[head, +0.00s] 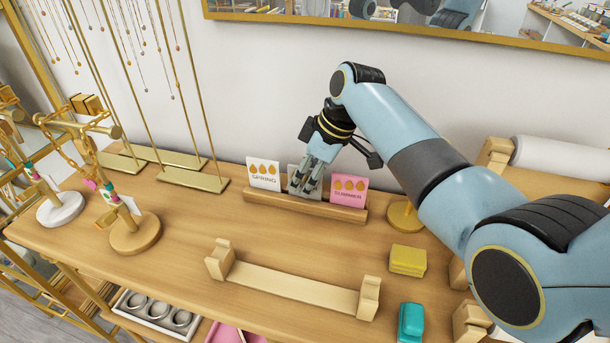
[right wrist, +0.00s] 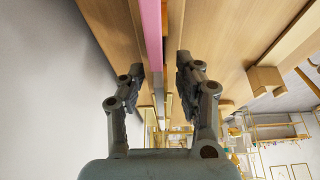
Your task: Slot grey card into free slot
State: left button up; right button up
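The grey card (head: 291,176) stands upright in the wooden card rack (head: 335,208), in the middle slot between the white SPRING card (head: 263,175) and the pink SUMMER card (head: 348,189). My right gripper (head: 304,190) is at the grey card and hides much of it. In the right wrist view, my right gripper (right wrist: 158,78) is open, with a finger on each side of the grey card's thin edge (right wrist: 158,84) and a gap at both sides. The pink card (right wrist: 152,30) shows edge-on just beyond. My left gripper is not in view.
A low wooden stand (head: 290,284) lies in front of the rack. A yellow block (head: 407,260), a teal object (head: 410,322) and a round gold base (head: 405,215) are at the right. Gold necklace stands (head: 192,179) and bracelet stands (head: 135,232) are at the left.

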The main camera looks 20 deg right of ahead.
jog(key=shift+d+r, duration=0.1)
jog(key=shift+r, duration=0.2)
jog(key=v, duration=1.1)
jog(key=shift+s, duration=0.2)
jog(key=shift+d+r, duration=0.1)
